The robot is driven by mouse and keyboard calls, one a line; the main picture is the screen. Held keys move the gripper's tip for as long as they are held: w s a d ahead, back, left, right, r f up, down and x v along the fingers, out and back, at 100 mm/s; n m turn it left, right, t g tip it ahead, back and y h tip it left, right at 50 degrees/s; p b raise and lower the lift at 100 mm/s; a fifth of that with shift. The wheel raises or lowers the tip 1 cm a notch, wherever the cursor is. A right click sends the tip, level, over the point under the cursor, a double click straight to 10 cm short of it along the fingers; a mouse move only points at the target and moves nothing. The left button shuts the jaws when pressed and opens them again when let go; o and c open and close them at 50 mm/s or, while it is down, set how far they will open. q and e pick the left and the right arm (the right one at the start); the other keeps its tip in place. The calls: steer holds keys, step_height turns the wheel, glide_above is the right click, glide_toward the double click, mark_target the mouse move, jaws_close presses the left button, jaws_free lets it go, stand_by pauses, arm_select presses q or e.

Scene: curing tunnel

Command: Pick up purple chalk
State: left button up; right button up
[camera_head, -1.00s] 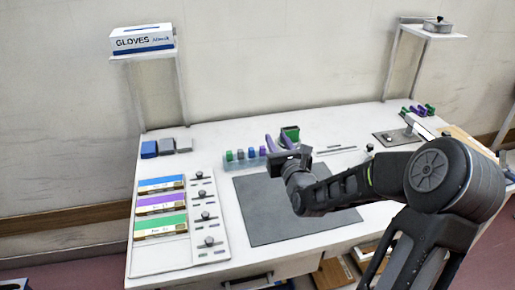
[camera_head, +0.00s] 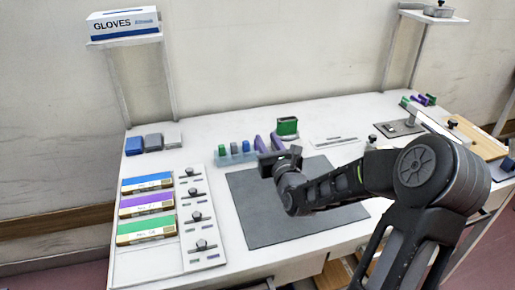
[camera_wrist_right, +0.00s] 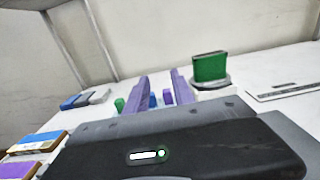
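A pale rack (camera_head: 238,160) stands on the white table with several short coloured chalks in it, including a green one (camera_head: 222,150) and a blue one (camera_head: 234,148). The purple chalk (camera_wrist_right: 167,97) shows in the right wrist view, small, between my fingers and beyond them; its lower part is hidden. In the head view it is not clearly told apart from my purple fingers. My right gripper (camera_head: 267,142) is open and looks empty, with its fingers at the rack's right end. In the right wrist view the gripper (camera_wrist_right: 158,86) has its two fingers apart. My left gripper is not in view.
A green block on a round base (camera_head: 288,128) stands close behind my fingers. A dark grey mat (camera_head: 265,225) lies in front of the rack. Blue, purple and green boxes (camera_head: 147,203) lie at left beside a panel with knobs (camera_head: 203,240). More coloured pieces (camera_head: 428,99) lie far right.

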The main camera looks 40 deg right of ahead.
step_height(320, 180, down, 8)
steer(key=shift+r+b, duration=0.1)
steer(key=shift+b, duration=0.8)
steer(key=shift+w+d+r, duration=0.2)
steer(key=shift+w, duration=0.4)
steer(key=shift+w+d, duration=0.1)
steer(key=shift+w, duration=0.1)
steer(key=x, duration=0.5)
steer(key=shift+w+d, duration=0.15)
steer(key=shift+w, duration=0.25)
jaws_close()
